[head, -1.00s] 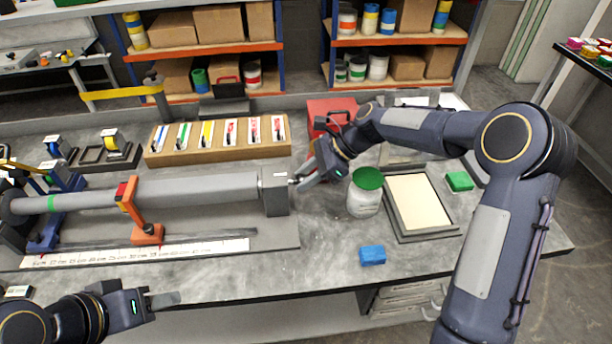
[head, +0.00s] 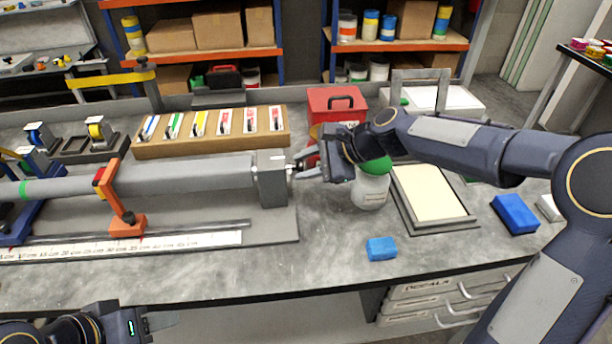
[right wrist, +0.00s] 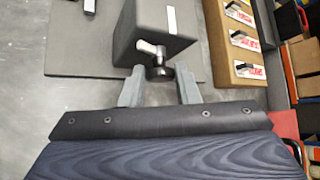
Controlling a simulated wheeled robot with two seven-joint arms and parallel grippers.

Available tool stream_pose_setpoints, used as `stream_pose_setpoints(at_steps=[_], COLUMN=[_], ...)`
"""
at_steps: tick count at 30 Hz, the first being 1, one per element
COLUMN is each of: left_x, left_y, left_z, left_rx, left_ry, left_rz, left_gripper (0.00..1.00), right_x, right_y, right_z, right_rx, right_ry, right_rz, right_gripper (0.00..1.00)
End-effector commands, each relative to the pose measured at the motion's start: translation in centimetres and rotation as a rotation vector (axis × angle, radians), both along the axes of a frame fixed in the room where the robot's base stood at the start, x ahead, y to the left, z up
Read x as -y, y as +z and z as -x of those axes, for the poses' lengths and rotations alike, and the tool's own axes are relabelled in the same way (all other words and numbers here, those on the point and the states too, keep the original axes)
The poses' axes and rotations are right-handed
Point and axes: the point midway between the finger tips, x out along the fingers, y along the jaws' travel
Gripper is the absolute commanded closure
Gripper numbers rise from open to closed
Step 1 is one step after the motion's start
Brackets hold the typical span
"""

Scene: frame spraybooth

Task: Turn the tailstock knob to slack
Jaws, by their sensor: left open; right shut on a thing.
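The tailstock (head: 272,184) is a grey block at the right end of the long grey tube (head: 180,177). Its knob (right wrist: 158,71) shows in the right wrist view as a dark round piece with a silver lever (right wrist: 149,50) on the block's face. My right gripper (head: 303,168) reaches it from the right and is shut on the knob. Its two grey fingers (right wrist: 159,84) stand on either side of the knob in the right wrist view. In the head view the gripper partly hides the knob. My left gripper (head: 160,322) is open and empty by the bench's front edge, at lower left.
A white jar with a green lid (head: 371,185) stands just right of my right gripper. A red toolbox (head: 335,102) is behind it. A framed tray (head: 432,195), a blue block (head: 381,248) and a wooden rack (head: 212,132) are also on the bench.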

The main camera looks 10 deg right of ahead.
Motion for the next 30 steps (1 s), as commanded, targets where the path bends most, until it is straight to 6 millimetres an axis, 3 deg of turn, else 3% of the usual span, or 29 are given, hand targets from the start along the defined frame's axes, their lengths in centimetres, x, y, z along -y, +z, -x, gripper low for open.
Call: stream_pose_setpoints(at_steps=[1, 6, 20, 21, 24, 26, 30], left_x=[0.0, 0.0, 0.0, 0.0, 0.0, -0.01, -0.01], left_y=[-1.0, -1.8, -1.91, -1.91, -1.91, -1.91, -1.91], left_z=[0.0, 0.0, -0.01, -0.01, -0.01, -0.01, -0.01], left_rx=[0.0, 0.0, 0.0, 0.0, 0.0, 0.0, 0.0], left_ry=[0.0, 0.0, 0.0, 0.0, 0.0, 0.0, 0.0], left_rz=[0.0, 0.0, 0.0, 0.0, 0.0, 0.0, 0.0], left_gripper=[0.53, 0.53, 0.53, 0.53, 0.53, 0.53, 0.53], right_x=[0.06, 0.03, 0.02, 0.02, 0.01, 0.01, 0.0], right_y=[-0.44, -0.24, 0.02, 0.02, 0.01, 0.0, -0.03], right_z=[0.05, 0.09, 0.09, 0.09, 0.1, 0.09, 0.1], right_rx=[0.021, 0.063, 0.077, 0.077, 0.077, 0.076, 0.076], right_ry=[-0.001, -0.001, 0.0, -0.001, -0.001, 0.0, 0.001], right_rz=[0.0, 0.0, -0.001, 0.0, 0.0, 0.0, -0.001], right_gripper=[0.94, 0.94, 0.94, 0.69, 0.55, 0.5, 0.5])
